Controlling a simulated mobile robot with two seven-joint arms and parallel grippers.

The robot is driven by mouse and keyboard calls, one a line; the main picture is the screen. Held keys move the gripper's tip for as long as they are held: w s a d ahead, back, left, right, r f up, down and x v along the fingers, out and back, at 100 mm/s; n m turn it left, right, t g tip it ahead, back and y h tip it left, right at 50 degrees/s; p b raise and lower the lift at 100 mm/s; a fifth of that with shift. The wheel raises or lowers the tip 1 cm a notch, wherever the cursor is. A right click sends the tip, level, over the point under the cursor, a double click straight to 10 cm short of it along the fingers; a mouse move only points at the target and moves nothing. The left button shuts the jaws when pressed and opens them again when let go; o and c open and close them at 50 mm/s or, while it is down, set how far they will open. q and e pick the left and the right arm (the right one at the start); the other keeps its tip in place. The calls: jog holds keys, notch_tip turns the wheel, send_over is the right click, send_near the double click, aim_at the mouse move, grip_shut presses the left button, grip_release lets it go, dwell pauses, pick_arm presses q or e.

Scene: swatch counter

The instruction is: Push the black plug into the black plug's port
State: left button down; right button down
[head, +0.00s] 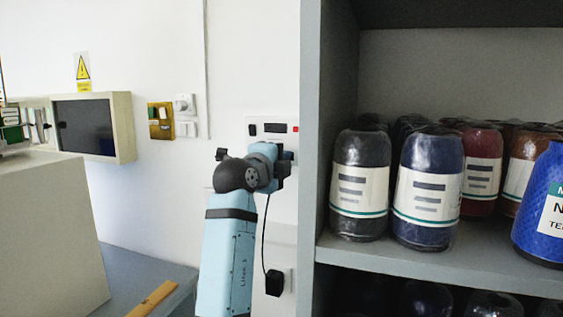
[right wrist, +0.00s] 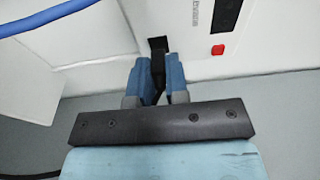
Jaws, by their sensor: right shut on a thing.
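My right gripper (right wrist: 159,72) is shut on the black plug (right wrist: 158,68), which shows as a narrow dark piece between the blue fingers. A dark square at the plug's front end lies against the white port panel (right wrist: 190,60); I cannot tell how much is plug and how much is port opening. In the head view my right gripper (head: 284,168) is at the lower part of the white wall panel (head: 254,120) and hides the plug and its port. A black cord hangs from the gripper to a black adapter (head: 275,282) lower on the wall. My left gripper is not in view.
The panel has a red button (head: 295,128) and a dark slot (head: 274,127) above my gripper. A grey shelf (head: 420,262) with wrapped spools stands close on the right.

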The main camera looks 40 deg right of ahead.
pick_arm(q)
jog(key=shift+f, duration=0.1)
pick_arm(e)
jog(key=shift+w+d, duration=0.25)
jog(key=shift+d, duration=0.2)
jog(key=c, duration=1)
grip_release()
jog(key=shift+c, duration=0.2)
